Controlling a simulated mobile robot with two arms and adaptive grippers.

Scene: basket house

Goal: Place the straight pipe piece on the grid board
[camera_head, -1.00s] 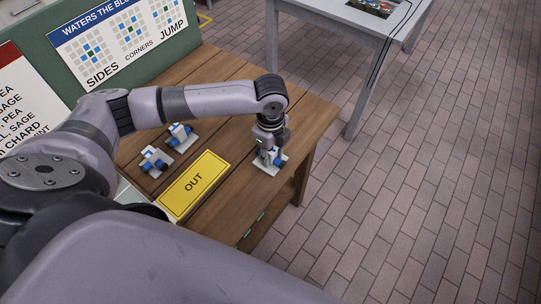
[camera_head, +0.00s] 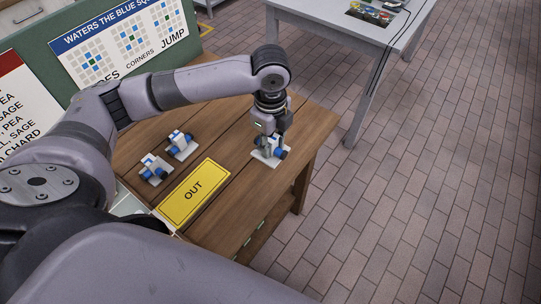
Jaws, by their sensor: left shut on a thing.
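My left gripper (camera_head: 272,143) is over the right part of the wooden table, pointing down. It is shut on a small white-and-blue pipe piece (camera_head: 264,157) with a flat white base. The fingers partly hide this piece. It is too small to tell whether its pipe is straight, or whether a small gap lies under its base. Two similar white-and-blue pieces, a nearer one (camera_head: 152,165) and a farther one (camera_head: 178,152), stand on the table to the left. I cannot make out a grid board on the table. My right gripper is not in view.
A yellow OUT sign (camera_head: 177,211) lies on the wooden table (camera_head: 228,135). A pale green edge (camera_head: 128,204) shows partly behind my arm. A green board (camera_head: 48,78) with grid charts stands at the back. A grey table (camera_head: 335,15) is beyond; open brick floor lies right.

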